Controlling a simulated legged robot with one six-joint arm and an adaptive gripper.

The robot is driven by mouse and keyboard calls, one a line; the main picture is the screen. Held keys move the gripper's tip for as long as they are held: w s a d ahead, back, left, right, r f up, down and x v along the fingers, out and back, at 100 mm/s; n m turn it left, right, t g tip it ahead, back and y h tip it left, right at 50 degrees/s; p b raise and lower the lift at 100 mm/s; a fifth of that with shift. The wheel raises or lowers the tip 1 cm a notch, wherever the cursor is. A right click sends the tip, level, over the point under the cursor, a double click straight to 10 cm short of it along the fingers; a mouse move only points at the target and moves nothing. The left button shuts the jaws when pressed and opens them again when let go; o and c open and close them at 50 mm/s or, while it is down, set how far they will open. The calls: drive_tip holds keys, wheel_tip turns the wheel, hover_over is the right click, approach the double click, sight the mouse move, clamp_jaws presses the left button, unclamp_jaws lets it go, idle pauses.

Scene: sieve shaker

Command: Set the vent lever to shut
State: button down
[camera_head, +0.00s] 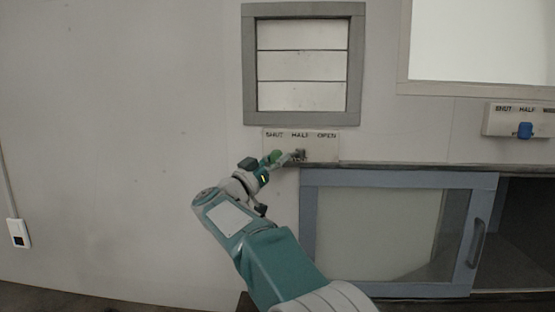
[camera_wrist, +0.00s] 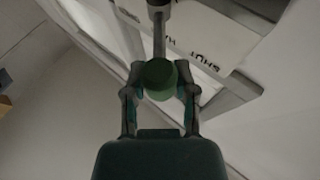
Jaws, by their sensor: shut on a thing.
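The vent (camera_head: 302,66) is a grey-framed panel with three pale slats lying flat. Below it is a plate (camera_head: 325,150) lettered SHUT, HALF and OPEN from left to right. The vent lever (camera_head: 299,155) has its pivot near the middle of the plate and extends left. Its green knob (camera_head: 276,156) is below the word SHUT. My gripper (camera_head: 271,161) reaches the knob from the lower left. In the wrist view, the green knob (camera_wrist: 160,75) sits between the two fingers of my gripper (camera_wrist: 159,92), which are shut on it. The metal lever rod (camera_wrist: 159,35) runs upward from it.
A second plate (camera_head: 503,121) at the right carries a blue-knobbed lever (camera_head: 525,130). Below the vent plate is a cabinet with a blue-framed sliding glass door (camera_head: 390,232), open at its right. A white socket (camera_head: 18,233) is on the left wall.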

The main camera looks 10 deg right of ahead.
drive_tip(key=shift+c, duration=2)
unclamp_jaws()
drive_tip(key=shift+w+a+t, duration=0.1)
drive_tip(key=shift+a+t, duration=0.1)
drive_tip(key=shift+t, duration=0.1)
drive_tip(key=shift+a, duration=0.1)
drive_tip(key=v, duration=1.2)
